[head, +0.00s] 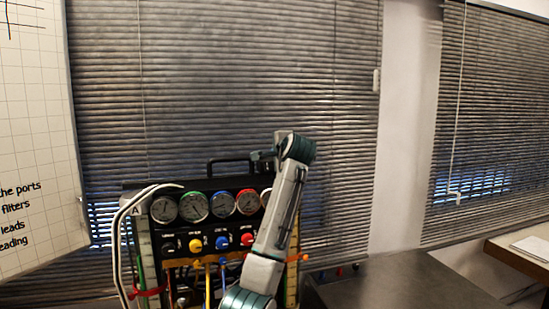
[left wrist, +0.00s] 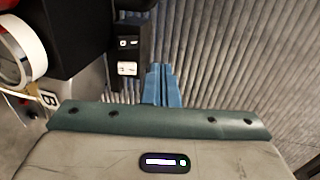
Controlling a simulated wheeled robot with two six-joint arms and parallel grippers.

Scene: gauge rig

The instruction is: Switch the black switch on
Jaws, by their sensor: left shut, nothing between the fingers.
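In the left wrist view a black switch (left wrist: 128,43) with small white marks sits on a dark plate at the side of the black box, just above a white switch (left wrist: 127,69). I cannot tell which way the black switch is set. My left gripper (left wrist: 160,70) shows blue fingers that are shut and empty. In that view its tips are just right of the white switch and a little below the black one; I cannot tell whether they touch anything. In the head view my arm covers the right part of the gauge rig (head: 180,186), and these switches cannot be made out.
The rig carries a row of round gauges (head: 222,206), with coloured knobs (head: 196,245) below and a black handle on top. White hoses (head: 120,225) hang at its left. A dark table (head: 400,285) stands to the right. Window blinds (head: 240,80) are behind.

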